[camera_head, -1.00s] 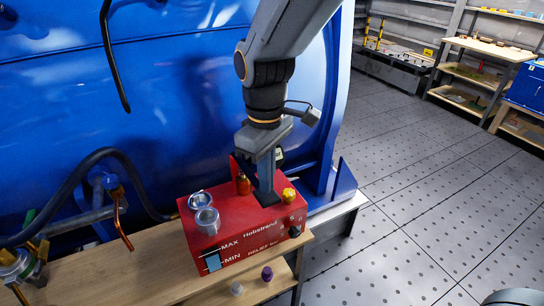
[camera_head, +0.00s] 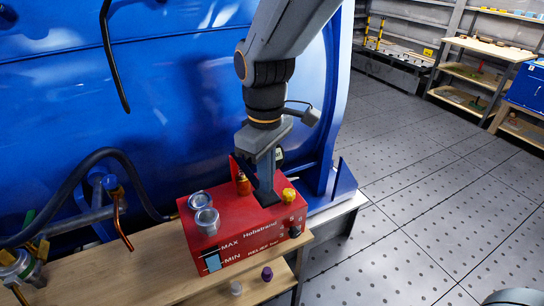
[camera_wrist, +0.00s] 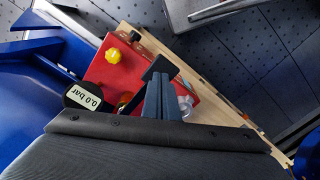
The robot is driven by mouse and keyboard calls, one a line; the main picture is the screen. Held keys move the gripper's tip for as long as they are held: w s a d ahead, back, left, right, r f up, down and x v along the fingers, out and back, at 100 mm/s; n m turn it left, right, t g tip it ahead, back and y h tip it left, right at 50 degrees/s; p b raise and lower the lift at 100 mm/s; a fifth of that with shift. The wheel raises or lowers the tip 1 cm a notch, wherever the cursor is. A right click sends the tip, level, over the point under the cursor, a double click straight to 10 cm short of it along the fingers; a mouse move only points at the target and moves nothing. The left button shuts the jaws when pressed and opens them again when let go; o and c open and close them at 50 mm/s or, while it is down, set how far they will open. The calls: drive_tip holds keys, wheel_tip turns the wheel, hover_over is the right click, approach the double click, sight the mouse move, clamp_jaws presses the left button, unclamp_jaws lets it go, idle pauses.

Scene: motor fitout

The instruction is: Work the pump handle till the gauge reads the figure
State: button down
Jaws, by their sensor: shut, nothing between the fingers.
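The red pump box (camera_head: 236,206) stands at the right end of the wooden bench, with a MAX/MIN level window on its front. My gripper (camera_head: 266,188) points down over the box top, fingers shut and empty. In the wrist view, a black flat piece (camera_wrist: 160,66) lies at the fingertips (camera_wrist: 164,88); I cannot tell if it is the pump handle or if they touch it. The gauge (camera_wrist: 86,97) reads 0.0 bar in the wrist view. A yellow knob (camera_head: 289,195) sits on the box's right end. No handle is clearly visible.
Two metal cups (camera_head: 207,220) stand on the box's left end. A copper-coloured fitting (camera_head: 243,184) is close to my gripper's left. The blue tank (camera_head: 170,100) rises behind. A purple piece (camera_head: 267,273) is on the lower shelf.

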sight(266, 199)
drive_tip(key=shift+f+b, duration=1.8)
drive_tip(key=shift+f, duration=2.05)
wheel_tip(266, 199, up, 8)
drive_tip(key=p, duration=0.7)
drive_tip(key=shift+f, duration=0.1)
drive_tip(key=shift+w+a+f+b, duration=0.15)
drive_tip(key=shift+f+b, duration=0.75)
drive_tip(key=shift+f, duration=0.95)
drive_tip(key=shift+w+a+f+b, duration=0.1)
drive_tip(key=shift+w+f+b, duration=0.15)
drive_tip(key=shift+f+b, duration=1.15)
drive_tip(key=r+p, duration=0.4)
drive_tip(key=p, duration=0.1)
drive_tip(key=s+r+p, duration=0.1)
drive_tip(key=r+p, duration=0.1)
drive_tip(key=shift+d+r+p, duration=0.25)
drive_tip(key=shift+r+p, duration=0.1)
drive_tip(key=shift+w+f, duration=0.1)
drive_tip(key=shift+f, duration=0.1)
